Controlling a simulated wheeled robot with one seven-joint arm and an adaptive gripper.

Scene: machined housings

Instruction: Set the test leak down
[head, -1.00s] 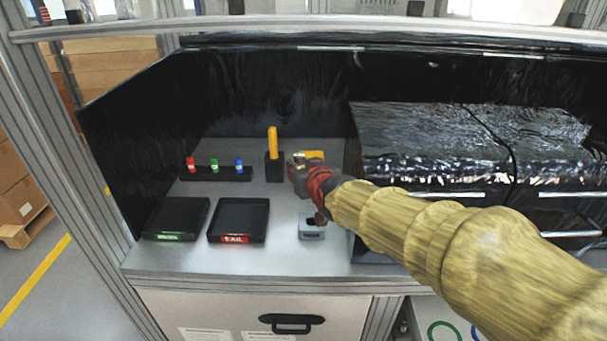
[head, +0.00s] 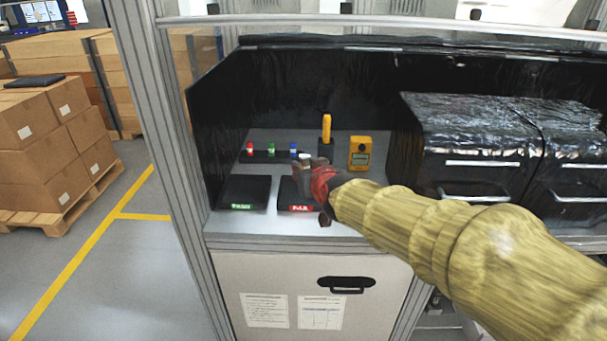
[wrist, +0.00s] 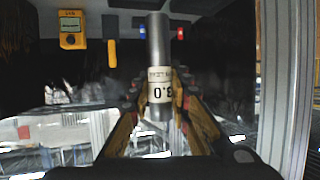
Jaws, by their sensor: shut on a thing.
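The test leak (wrist: 155,50) is a grey metal cylinder with a cream printed label, large in the wrist view. My gripper (wrist: 160,105) is shut on its labelled lower part, and the cylinder stands roughly upright between the fingers. In the head view, my gripper (head: 309,178) is over the dark FAIL tray (head: 301,208) with its red label, and the grey top of the test leak (head: 305,157) shows just above the fingers. My gripper and arm hide part of that tray and the bench to its right. I cannot tell how high the cylinder is held.
A dark tray with a green label (head: 244,192) lies left of the FAIL tray. Behind are a rack with red, green and blue caps (head: 272,156), a yellow wand (head: 326,129) in a black holder and a yellow meter (head: 360,153). Black-wrapped boxes (head: 465,115) stand right.

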